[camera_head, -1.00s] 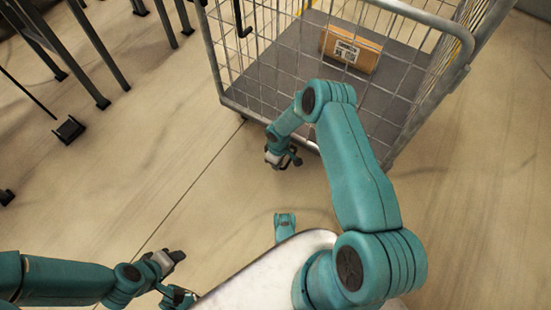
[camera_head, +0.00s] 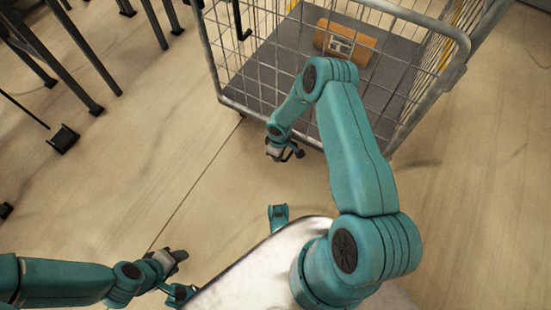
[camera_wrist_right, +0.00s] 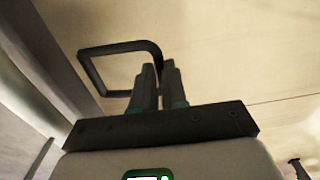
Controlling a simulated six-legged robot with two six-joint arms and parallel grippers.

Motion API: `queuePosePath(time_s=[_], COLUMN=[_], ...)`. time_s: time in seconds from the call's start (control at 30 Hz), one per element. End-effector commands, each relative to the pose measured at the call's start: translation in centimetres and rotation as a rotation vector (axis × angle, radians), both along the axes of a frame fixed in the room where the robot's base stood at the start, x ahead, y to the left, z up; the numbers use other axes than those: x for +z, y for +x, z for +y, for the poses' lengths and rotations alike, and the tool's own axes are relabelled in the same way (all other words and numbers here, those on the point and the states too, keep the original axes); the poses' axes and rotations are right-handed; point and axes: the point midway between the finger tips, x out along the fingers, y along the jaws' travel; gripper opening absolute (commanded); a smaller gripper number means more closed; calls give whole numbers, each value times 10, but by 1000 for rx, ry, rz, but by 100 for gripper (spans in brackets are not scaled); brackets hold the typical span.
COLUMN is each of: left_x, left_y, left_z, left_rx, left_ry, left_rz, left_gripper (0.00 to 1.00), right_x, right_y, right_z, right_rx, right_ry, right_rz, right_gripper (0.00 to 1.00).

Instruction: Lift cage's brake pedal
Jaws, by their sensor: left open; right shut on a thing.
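The wire cage (camera_head: 228,100) stands ahead of me with its near lower edge facing my right arm. Its brake pedal (camera_wrist_right: 122,48) shows in the right wrist view as a dark bent bar forming an open loop. My right gripper (camera_wrist_right: 160,75) is shut on the near side of that loop, with the bar between its fingers. In the head view the right gripper (camera_head: 286,152) is low, just in front of the cage's bottom edge, and the pedal is hard to make out. My left gripper (camera_head: 181,272) is open and empty at lower left, well away from the cage.
A cardboard box (camera_head: 345,43) with a label sits on the cage's grey floor. Dark metal legs (camera_head: 88,65) of a rack or stand are at upper left. The floor (camera_head: 170,160) between them and the cage is clear.

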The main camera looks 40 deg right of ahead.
Motion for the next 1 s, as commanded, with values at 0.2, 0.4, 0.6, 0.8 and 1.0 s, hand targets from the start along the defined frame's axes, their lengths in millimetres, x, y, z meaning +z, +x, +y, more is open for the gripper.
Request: queuePosePath(time_s=[0.2,0.4,0.6,0.8,1.0], left_x=[0,0,0,0,0], left_y=[0,1,1,1,1], left_z=[0,0,0,0,0], left_rx=[0,0,0,0,0], left_ry=[0,1,1,1,1], left_rz=[-1,-2,-2,-2,-2], left_gripper=[41,41,41,41,41], right_x=[2,3,3,3,3], right_y=[-2,-1,0,0,0], right_z=[7,6,4,5,6], right_rx=[4,4,4,4,4], right_ry=[13,11,10,12,12], right_rz=[10,10,10,11,10], right_gripper=[0,0,0,38,38])
